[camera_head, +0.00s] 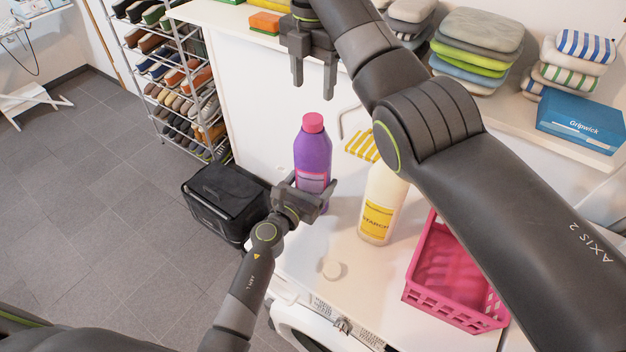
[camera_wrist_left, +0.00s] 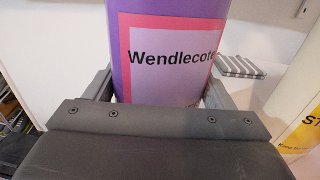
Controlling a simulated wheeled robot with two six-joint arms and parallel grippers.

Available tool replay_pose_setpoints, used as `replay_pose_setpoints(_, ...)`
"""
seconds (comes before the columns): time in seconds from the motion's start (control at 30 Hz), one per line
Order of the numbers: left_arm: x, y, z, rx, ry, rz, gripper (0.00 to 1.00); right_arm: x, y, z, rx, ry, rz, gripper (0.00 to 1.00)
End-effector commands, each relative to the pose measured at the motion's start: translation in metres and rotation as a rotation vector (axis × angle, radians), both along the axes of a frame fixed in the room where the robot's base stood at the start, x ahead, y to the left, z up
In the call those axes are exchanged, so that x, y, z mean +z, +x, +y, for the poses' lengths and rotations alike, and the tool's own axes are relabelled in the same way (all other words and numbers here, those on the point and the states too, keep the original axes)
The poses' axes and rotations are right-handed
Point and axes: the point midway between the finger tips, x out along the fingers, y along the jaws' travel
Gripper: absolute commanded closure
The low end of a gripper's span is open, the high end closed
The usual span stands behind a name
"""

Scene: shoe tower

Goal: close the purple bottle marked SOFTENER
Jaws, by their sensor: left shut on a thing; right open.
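The purple bottle (camera_head: 311,150) stands upright on the white worktop with a pink-red cap (camera_head: 313,122) on its top. I cannot tell how tightly the cap sits. My left gripper (camera_head: 318,190) is shut on the bottle's lower body. In the left wrist view the bottle (camera_wrist_left: 170,60) fills the space between the fingers; its pink-bordered label reads "Wendlecote", and no word SOFTENER can be read. My right gripper (camera_head: 314,88) is open and empty, fingers pointing down, above the cap in the picture and apart from it.
A white STARCH bottle (camera_head: 381,205) stands right of the purple one, its top hidden behind my right arm. A white round cap (camera_head: 334,269) lies on the worktop. A pink basket (camera_head: 455,312), a yellow-striped cloth (camera_head: 362,146) and a black bag (camera_head: 222,197) are nearby.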

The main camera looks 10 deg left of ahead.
Motion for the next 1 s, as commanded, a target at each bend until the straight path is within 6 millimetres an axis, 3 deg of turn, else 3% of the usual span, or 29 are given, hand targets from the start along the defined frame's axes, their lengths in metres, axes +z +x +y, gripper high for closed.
replay_pose_setpoints(0.57, -0.001, 0.0, 0.0, 0.0, 0.0, 0.001, 0.87, -0.002, 0.0, 0.0, 0.079, 0.0, 0.0, 0.45)
replay_pose_setpoints(1.0, -0.001, 0.0, 0.0, 0.0, 0.0, 0.001, 0.87, -0.061, 0.0, 0.0, 0.077, 0.002, 0.002, 0.45)
